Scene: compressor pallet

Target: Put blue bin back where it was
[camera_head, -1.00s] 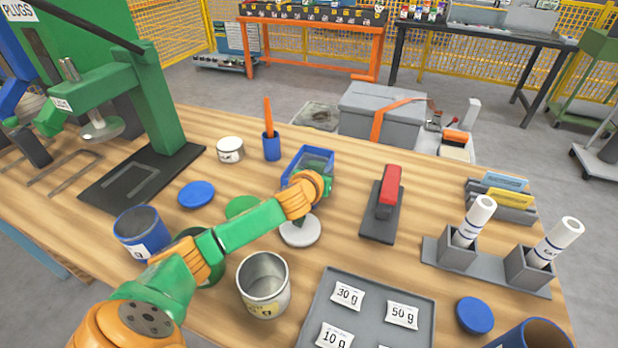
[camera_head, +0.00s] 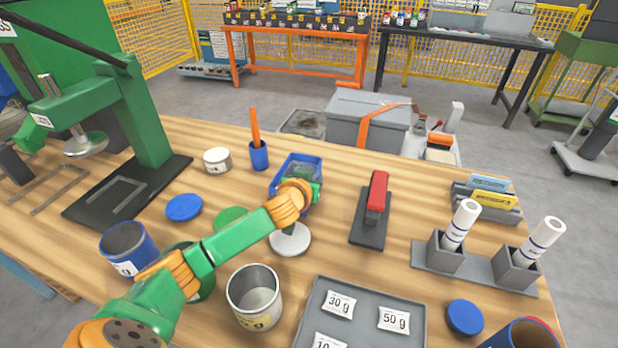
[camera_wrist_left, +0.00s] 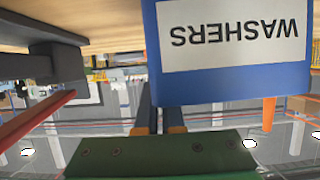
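The blue bin (camera_head: 283,180) is at the middle of the wooden table in the head view, just beyond a round white-topped stand. In the left wrist view, which is upside down, the blue bin (camera_wrist_left: 235,86) fills the upper right and its label reads WASHERS. My left gripper (camera_head: 313,188) is at the bin, its hand partly covering it. In the wrist view my left gripper (camera_wrist_left: 160,112) has one finger along the bin's side edge and the other passing behind the labelled wall, so it looks shut on the side wall. Whether the bin touches the table is unclear. My right gripper is out of view.
A blue cup with an orange tool (camera_head: 259,155) and a white tin (camera_head: 217,160) stand left of the bin. A red-and-black stapler-like tool (camera_head: 374,205) stands to the right. An open can (camera_head: 254,297) and a grey tray (camera_head: 368,300) are nearer. Bare table lies between bin and stapler.

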